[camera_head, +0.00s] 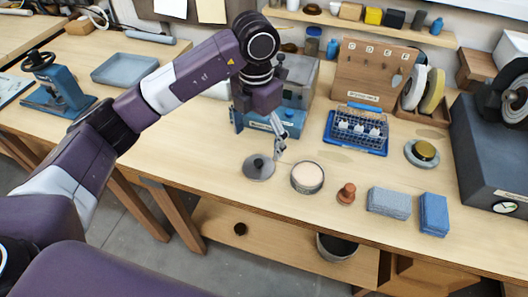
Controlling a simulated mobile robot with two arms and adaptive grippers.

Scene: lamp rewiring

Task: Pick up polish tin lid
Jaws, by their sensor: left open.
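The polish tin lid (258,170) is a flat grey disc with a dark knob, lying on the workbench near its front edge. The open polish tin (307,178), with pale contents, stands just to its right. My left gripper (279,152) comes down from above, with its fingertips just above and to the right of the lid, between lid and tin. It is open and holds nothing that I can see. The exact gap between fingertips and lid is hard to tell. My right gripper is not in view.
A reddish-brown knobbed piece (346,194), a grey block (389,203) and a blue block (434,214) stand along the front. A blue rack (357,130) with small white items and a blue-fronted machine (288,120) stand behind. Bare bench lies left of the lid.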

